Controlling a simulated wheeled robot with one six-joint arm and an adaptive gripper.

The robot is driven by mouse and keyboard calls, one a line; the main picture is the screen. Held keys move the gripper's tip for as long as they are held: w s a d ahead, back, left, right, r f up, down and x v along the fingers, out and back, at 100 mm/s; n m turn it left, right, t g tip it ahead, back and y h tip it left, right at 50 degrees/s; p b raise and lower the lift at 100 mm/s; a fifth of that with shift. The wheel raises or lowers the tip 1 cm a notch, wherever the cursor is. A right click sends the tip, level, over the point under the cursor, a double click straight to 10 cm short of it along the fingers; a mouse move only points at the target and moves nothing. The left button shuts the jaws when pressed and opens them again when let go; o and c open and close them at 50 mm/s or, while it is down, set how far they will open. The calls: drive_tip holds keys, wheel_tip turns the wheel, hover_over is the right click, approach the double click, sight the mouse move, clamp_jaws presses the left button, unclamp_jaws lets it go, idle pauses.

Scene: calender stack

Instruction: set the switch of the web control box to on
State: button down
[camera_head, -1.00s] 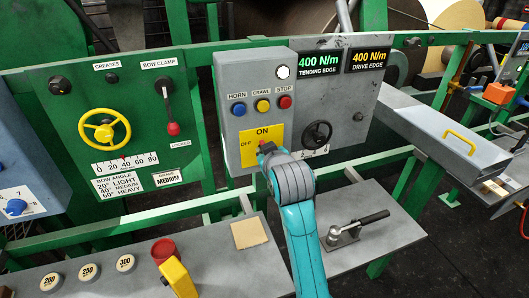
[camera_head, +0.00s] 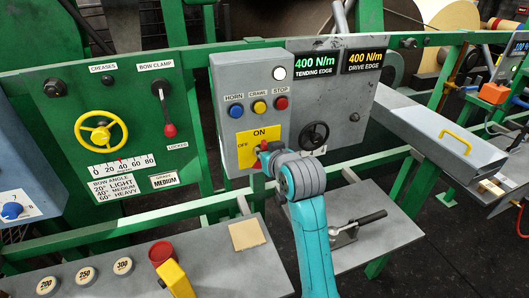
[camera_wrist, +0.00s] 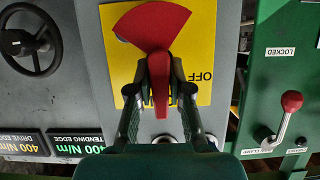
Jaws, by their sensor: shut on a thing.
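The web control box (camera_head: 225,90) is grey, with HORN, CRAWL and STOP buttons above a yellow switch plate (camera_head: 247,139) marked ON at the top and OFF at the left. In the wrist view, which is upside down, the switch's red handle (camera_wrist: 152,22) shows a wide fan end at the top and a narrow part between my fingers. OFF reads beside it on the plate (camera_wrist: 206,30); ON is hidden there. My gripper (camera_head: 266,158) is shut on the handle, with a finger on each side in the wrist view (camera_wrist: 159,78). In the head view my gripper covers most of the handle.
The green panel (camera_head: 185,85) with the red-knobbed bow clamp lever (camera_head: 169,130) stands to the left.

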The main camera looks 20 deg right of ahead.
drive_tip(key=c, duration=1.1)
unclamp_jaws()
drive_tip(key=shift+s, duration=0.1)
drive_tip(key=v, duration=1.1)
drive_tip(key=shift+s+r, duration=0.2)
drive_tip(key=shift+s, duration=0.15)
drive_tip(key=s+a+f, duration=0.1)
drive_tip(key=s+f, duration=0.7)
drive_tip(key=f, duration=0.3)
drive_tip(key=s+a+f, duration=0.1)
drive_tip(key=s+f, duration=0.7)
drive_tip(key=f, duration=0.3)
drive_tip(key=shift+t, duration=0.6)
drive_tip(key=s, duration=1.8)
drive_tip(key=s+f, duration=0.1)
drive_tip(key=s, duration=0.8)
drive_tip(key=shift+a, duration=0.2)
